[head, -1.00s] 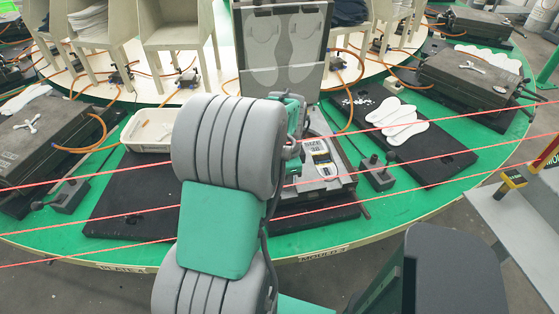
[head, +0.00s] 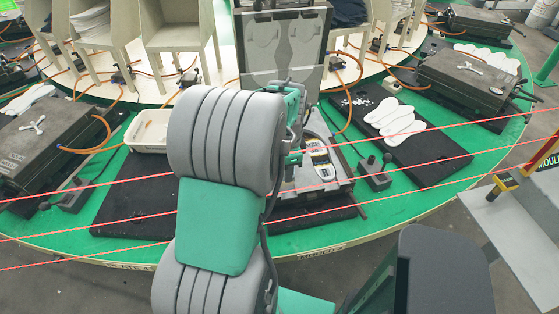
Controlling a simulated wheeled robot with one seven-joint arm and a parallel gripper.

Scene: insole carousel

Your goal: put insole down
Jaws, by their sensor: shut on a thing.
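My arm fills the middle of the head view and hides most of my gripper (head: 292,158). Only a green edge of it shows, over the open mould (head: 337,187). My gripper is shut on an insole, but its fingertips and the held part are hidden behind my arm. A white and yellow piece (head: 320,160) lies in the right part of the mould. The mould's lid (head: 283,50) stands upright behind, with two sole shapes in it. Several white insoles (head: 396,118) lie on the black mat (head: 437,150) to the right.
A white tray (head: 148,146) stands left of my arm. A closed mould (head: 48,139) stands at the left and another (head: 470,77) at the right. A lever box (head: 374,177) and orange hoses are close by. Red lines cross the view. Bare black mat (head: 135,195) shows at the left.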

